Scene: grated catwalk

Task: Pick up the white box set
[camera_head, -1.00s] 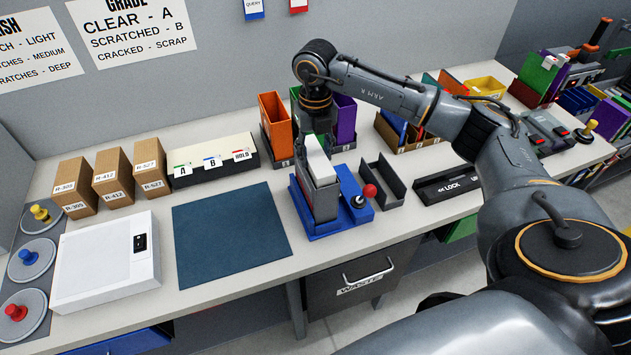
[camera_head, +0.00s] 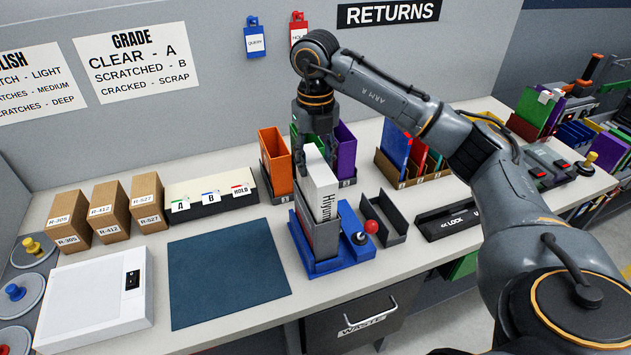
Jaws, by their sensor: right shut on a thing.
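The white box set (camera_head: 322,191), with dark lettering on its spine, stands upright in the camera_head view. Its lower part is inside a grey holder (camera_head: 322,240) on a blue base (camera_head: 325,262) with a red-knobbed lever. My right gripper (camera_head: 316,150) points down from above and is shut on the top of the white box set. The fingertips are partly hidden behind the box. My left gripper is not in view.
A dark blue mat (camera_head: 228,268) lies left of the holder. Orange (camera_head: 274,160) and purple (camera_head: 346,150) bins stand close behind. An empty dark tray (camera_head: 384,218) sits right of the lever (camera_head: 370,228). Brown boxes (camera_head: 110,211) and a white panel (camera_head: 95,300) are further left.

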